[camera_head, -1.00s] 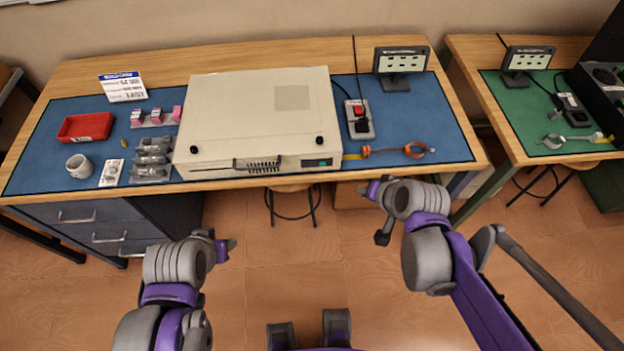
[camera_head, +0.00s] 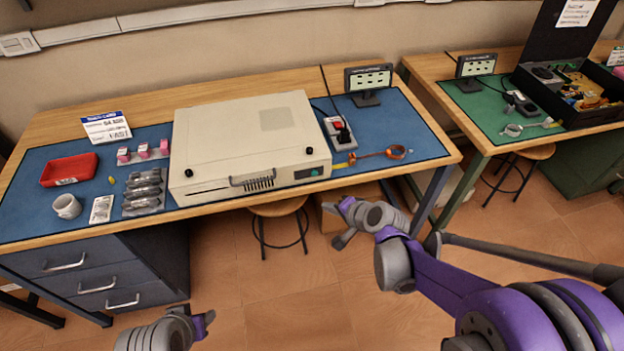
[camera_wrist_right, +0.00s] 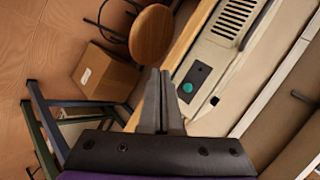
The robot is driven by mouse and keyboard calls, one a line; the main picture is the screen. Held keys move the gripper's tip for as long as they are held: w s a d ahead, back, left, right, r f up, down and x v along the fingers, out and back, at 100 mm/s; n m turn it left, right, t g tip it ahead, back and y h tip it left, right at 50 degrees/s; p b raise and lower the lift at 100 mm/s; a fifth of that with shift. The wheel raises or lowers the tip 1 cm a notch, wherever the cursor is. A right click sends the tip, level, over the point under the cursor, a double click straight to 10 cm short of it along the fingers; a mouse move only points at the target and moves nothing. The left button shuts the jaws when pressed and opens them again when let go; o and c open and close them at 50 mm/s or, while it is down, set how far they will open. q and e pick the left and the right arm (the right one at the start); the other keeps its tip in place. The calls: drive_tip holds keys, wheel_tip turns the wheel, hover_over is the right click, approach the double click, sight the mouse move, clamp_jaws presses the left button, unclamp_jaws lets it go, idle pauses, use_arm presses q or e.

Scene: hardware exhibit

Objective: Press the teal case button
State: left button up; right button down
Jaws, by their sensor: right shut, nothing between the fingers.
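The teal case button (camera_wrist_right: 187,87) is a small round button on a dark panel at the front of the beige case (camera_head: 245,115). In the head view the button (camera_head: 314,171) is a tiny green spot at the right end of the case's front face. My right gripper (camera_head: 341,221) is in front of the table edge, below and right of the button. In the right wrist view the right gripper (camera_wrist_right: 160,72) has its fingers together, empty, pointing beside the panel and apart from the button. My left gripper (camera_head: 206,321) is low at the bottom left, far from the case.
The case stands on a blue mat (camera_head: 420,140) on the workbench. A switch box (camera_head: 340,132), an orange ring strap (camera_head: 385,154) and a small display (camera_head: 368,80) are right of it. A red tray (camera_head: 69,169) and a mug (camera_head: 66,206) are left. A stool (camera_head: 278,207) stands below.

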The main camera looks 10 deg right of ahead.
drive_tip(key=shift+w, duration=0.1)
approach(312, 177)
drive_tip(key=shift+w+a+f, duration=0.3)
drive_tip(key=shift+f, duration=0.3)
drive_tip(key=shift+w+a+f, duration=0.3)
drive_tip(key=shift+f, duration=0.25)
drive_tip(key=shift+w+a+f, duration=0.25)
drive_tip(key=shift+w+f, duration=0.05)
drive_tip(key=shift+f, duration=0.3)
idle(1.0)
drive_tip(key=shift+w, duration=0.45)
drive_tip(key=shift+w, duration=0.4)
idle(0.5)
idle(0.4)
drive_tip(key=shift+s, duration=0.9)
